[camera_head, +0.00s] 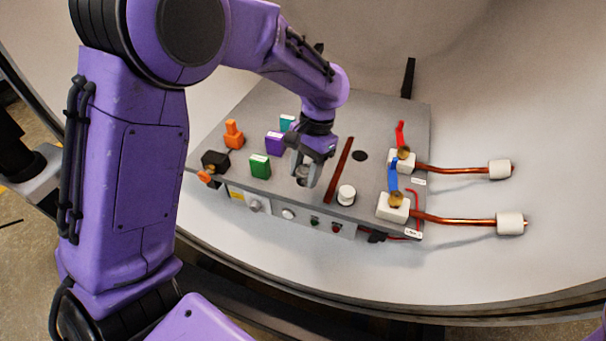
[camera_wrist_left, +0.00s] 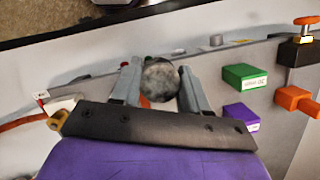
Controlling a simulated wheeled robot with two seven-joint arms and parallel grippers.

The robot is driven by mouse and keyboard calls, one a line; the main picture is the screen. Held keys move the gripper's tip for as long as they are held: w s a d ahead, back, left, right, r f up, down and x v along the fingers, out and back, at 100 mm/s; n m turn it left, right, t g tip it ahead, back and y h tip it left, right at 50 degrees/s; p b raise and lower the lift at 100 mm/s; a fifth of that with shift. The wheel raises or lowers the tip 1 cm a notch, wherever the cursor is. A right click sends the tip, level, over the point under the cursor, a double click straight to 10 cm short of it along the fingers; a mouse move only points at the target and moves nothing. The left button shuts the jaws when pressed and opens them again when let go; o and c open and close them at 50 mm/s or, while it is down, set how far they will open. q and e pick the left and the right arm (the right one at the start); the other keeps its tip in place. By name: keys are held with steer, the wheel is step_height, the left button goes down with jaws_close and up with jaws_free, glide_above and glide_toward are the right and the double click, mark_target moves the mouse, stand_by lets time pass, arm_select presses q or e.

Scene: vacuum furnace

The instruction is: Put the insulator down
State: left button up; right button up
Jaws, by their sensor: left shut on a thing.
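My left gripper (camera_head: 305,178) reaches down over the middle of the grey panel (camera_head: 375,128). Its fingers are shut on the insulator, which is mostly hidden by them in the head view. In the left wrist view the insulator (camera_wrist_left: 160,78) shows as a mottled grey round end between the two fingers of my left gripper (camera_wrist_left: 155,88). I cannot tell whether its lower end touches the panel. My right gripper is not in view.
A white cylinder (camera_head: 346,194) stands just right of the gripper. Green (camera_head: 260,166) and purple (camera_head: 275,143) blocks stand to its left. A dark red strip (camera_head: 339,170) lies close by. White blocks with red and blue levers and copper rods (camera_head: 455,219) are at right.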

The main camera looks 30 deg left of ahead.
arm_select(q)
steer(key=w+a+f, duration=0.1)
steer(key=w+f, duration=0.1)
steer(key=w+a+f+p, duration=0.1)
steer(key=w+a+f, duration=0.2)
steer(key=a+f, duration=0.1)
steer(key=shift+w+f, duration=0.35)
steer(key=shift+w, duration=0.05)
steer(key=f+p, duration=0.1)
steer(key=f, duration=0.2)
steer(key=shift+w+a+f+p, duration=0.2)
steer(key=shift+w+f+p, duration=0.05)
steer(key=shift+w+p, duration=0.1)
steer(key=shift+f, duration=0.15)
steer(key=shift+s, duration=0.1)
steer(key=shift+f, duration=0.1)
steer(key=o, duration=1.1)
